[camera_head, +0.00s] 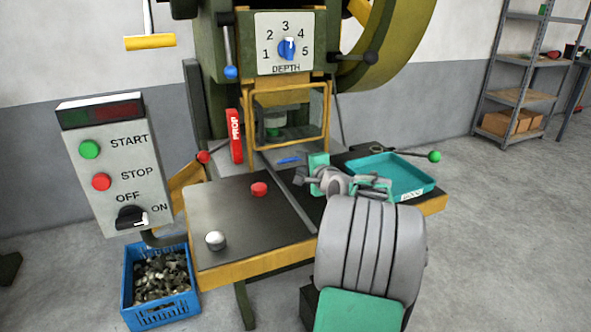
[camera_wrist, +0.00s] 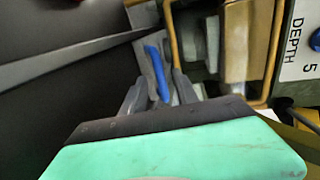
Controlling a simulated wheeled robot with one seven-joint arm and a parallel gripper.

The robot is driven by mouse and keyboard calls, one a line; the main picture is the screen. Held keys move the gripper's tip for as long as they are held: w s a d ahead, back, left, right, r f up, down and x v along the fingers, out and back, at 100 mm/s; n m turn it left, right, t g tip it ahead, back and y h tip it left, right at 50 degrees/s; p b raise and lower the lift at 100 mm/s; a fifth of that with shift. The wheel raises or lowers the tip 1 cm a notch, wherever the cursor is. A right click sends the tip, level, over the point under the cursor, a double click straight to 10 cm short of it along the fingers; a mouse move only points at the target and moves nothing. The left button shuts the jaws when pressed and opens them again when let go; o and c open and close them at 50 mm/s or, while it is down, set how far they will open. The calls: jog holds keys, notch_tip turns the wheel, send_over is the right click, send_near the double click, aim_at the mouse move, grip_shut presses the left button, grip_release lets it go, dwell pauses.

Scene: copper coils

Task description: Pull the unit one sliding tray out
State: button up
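The press (camera_head: 285,110) stands at the back of the bench, with a yellow-framed guard (camera_head: 326,118) at its mouth. A small blue bar (camera_head: 288,160), which looks like the sliding tray's handle, lies just in front of that mouth. The tray itself is not clearly visible. My gripper (camera_head: 300,178) is just in front and right of the blue bar. In the wrist view, my gripper's fingers stand apart, with the blue bar (camera_wrist: 156,72) showing between and beyond them. I cannot tell whether they touch it.
A teal bin (camera_head: 395,180) sits on the bench at right, near a green-knobbed lever (camera_head: 434,157). The red button (camera_head: 259,189) and white knob (camera_head: 215,240) are at left. A red PROP block (camera_head: 235,136) stands left of the guard. A blue crate of metal parts (camera_head: 127,282) is on the floor.

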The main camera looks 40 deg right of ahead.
aim_at(296, 160)
jog(key=b+x, duration=0.1)
jog(key=x, duration=0.4)
jog(key=shift+w+d, duration=0.1)
jog(key=shift+w, duration=0.05)
jog(key=shift+c, duration=0.3)
grip_shut()
jog(key=shift+f, duration=0.1)
dwell(0.8)
